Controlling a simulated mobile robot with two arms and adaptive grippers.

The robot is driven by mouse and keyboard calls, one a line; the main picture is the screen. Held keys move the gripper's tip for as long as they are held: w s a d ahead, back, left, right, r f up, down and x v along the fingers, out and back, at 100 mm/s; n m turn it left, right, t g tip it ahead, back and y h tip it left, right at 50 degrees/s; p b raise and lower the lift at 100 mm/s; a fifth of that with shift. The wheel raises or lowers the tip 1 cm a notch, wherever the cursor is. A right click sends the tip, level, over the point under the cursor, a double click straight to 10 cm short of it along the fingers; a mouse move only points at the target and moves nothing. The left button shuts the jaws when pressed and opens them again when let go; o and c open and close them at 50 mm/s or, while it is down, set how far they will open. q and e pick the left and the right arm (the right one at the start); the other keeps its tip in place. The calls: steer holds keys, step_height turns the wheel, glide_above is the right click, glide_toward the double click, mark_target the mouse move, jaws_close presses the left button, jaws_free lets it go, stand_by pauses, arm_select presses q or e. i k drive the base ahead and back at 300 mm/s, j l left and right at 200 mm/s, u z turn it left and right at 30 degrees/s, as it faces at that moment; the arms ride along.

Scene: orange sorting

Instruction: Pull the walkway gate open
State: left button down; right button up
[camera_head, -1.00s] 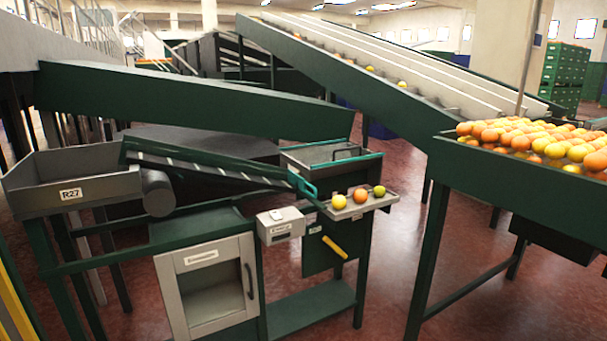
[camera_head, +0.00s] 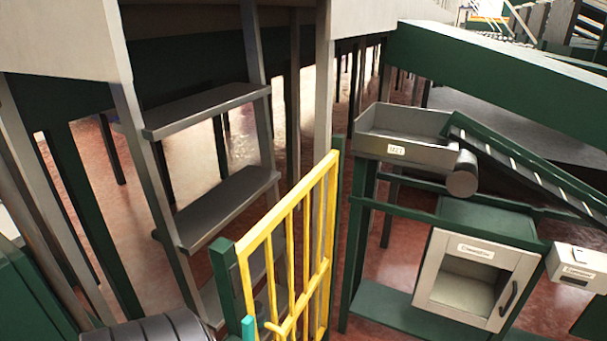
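The walkway gate (camera_head: 288,250) is a yellow barred frame in the lower middle of the head view. It stands upright between a short green post (camera_head: 224,272) on its near left side and a taller green post (camera_head: 338,150) on its far right side. A small teal piece (camera_head: 248,328) shows at its lower near corner, and the frame cuts off the gate's bottom.
Grey steps (camera_head: 215,207) rise left of the gate. Right of the gate stand a grey bin (camera_head: 396,150) and a cabinet (camera_head: 478,308) with a framed door. Red floor (camera_head: 375,275) shows between supports.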

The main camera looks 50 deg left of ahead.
mark_target(261, 233)
steer(key=u, duration=1.65)
